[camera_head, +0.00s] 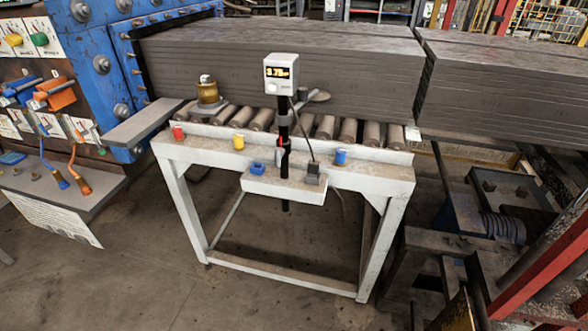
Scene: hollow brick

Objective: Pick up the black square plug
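A small dark square block (313,174), which looks like the black square plug, sits on the white shelf (262,187) at the front of the white roller table. A thin dark cable (304,134) rises from it, curving up and to the left beside the display unit. The block is small in this view, so its details are hard to make out. Neither of my grippers shows in the head view.
A display unit (281,74) on a black post stands just left of the block. A blue ring-shaped piece (257,168) lies on the shelf's left part. Red (178,133), yellow (238,141) and blue (341,156) pieces line the table (385,174). Stacked grey slabs (290,65) lie behind.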

